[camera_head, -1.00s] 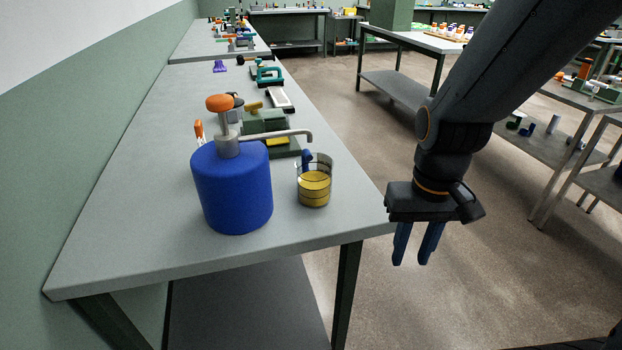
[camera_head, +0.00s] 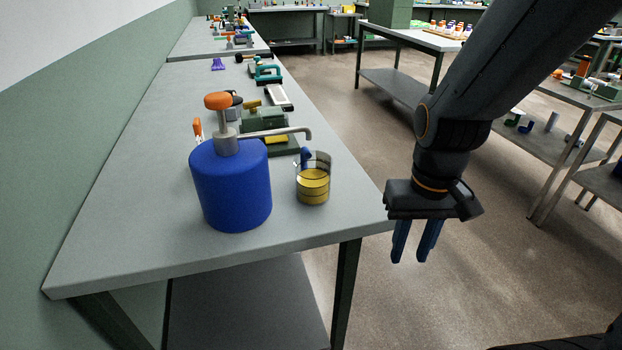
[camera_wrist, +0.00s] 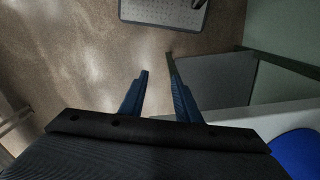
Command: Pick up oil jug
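The likely oil jug is a small clear vessel (camera_head: 313,187) with dark rings, yellow liquid and a blue part at its back left. It stands upright near the right front edge of the near table, under the spout of a large blue pump can (camera_head: 232,187) with an orange knob. My gripper (camera_head: 410,258) points down beyond the table's right edge, to the right of the jug and apart from it. Its two blue fingers are parted with nothing between them, as the wrist view (camera_wrist: 159,82) also shows. The jug is not visible there; part of the blue can (camera_wrist: 296,154) is.
The grey table (camera_head: 130,235) has free room at its front left. Behind the jug stands a green machine (camera_head: 263,122), with several tools farther back. A green wall (camera_head: 60,170) borders the left side. Open floor (camera_head: 350,120) lies right of the table.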

